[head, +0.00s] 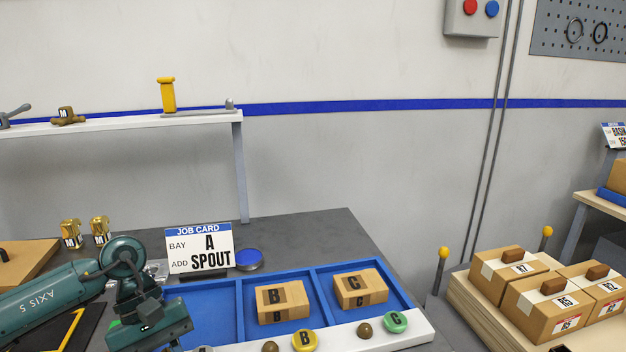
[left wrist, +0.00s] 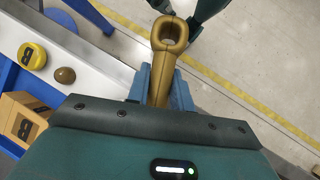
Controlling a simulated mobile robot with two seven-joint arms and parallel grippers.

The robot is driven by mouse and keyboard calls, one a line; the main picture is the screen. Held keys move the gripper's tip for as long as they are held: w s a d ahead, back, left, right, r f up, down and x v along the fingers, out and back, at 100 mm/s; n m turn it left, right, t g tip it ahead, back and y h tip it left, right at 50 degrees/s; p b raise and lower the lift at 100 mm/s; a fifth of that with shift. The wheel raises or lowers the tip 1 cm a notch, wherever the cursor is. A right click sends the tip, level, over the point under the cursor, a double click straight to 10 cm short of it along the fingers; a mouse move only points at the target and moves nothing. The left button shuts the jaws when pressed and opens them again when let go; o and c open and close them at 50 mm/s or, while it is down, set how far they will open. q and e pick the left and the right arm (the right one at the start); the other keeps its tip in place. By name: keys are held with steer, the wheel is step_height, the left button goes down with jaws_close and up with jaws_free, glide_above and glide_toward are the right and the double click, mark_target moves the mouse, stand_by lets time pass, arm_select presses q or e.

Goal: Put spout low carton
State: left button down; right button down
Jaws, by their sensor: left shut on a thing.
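My left gripper (left wrist: 160,85) is shut on a golden-brown spout (left wrist: 165,60), a bent tube whose round open end faces the camera. In the head view the left gripper (head: 150,328) is low at the left, by the near left part of the blue tray (head: 312,287); the spout cannot be made out there. A carton marked B (head: 283,303) sits in the middle bay and a carton marked C (head: 361,291) in the right bay. The visible part of the left bay is bare. The job card (head: 198,248) reads bay A, add SPOUT. My right gripper is not identifiable.
A yellow B button (head: 305,341) and a green C button (head: 395,322) are on the tray's pale front edge, with brown knobs beside them. Brass parts marked M (head: 100,229) stand behind my left arm. A shelf (head: 130,124) spans the back. Labelled boxes (head: 545,308) are at right.

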arm_select(q)
steer(key=m+y, duration=0.1)
steer(key=m, duration=0.1)
steer(key=m+g+y, duration=0.1)
steer(key=m, duration=0.1)
steer(key=d+r+m, duration=0.1)
steer(key=shift+s+d+m+g+y+p, duration=0.1)
steer(key=shift+s+m+g+y+p, duration=0.2)
steer(key=shift+s+m+y+p, duration=0.1)
steer(key=shift+a+r, duration=0.1)
steer(key=shift+a, duration=0.1)
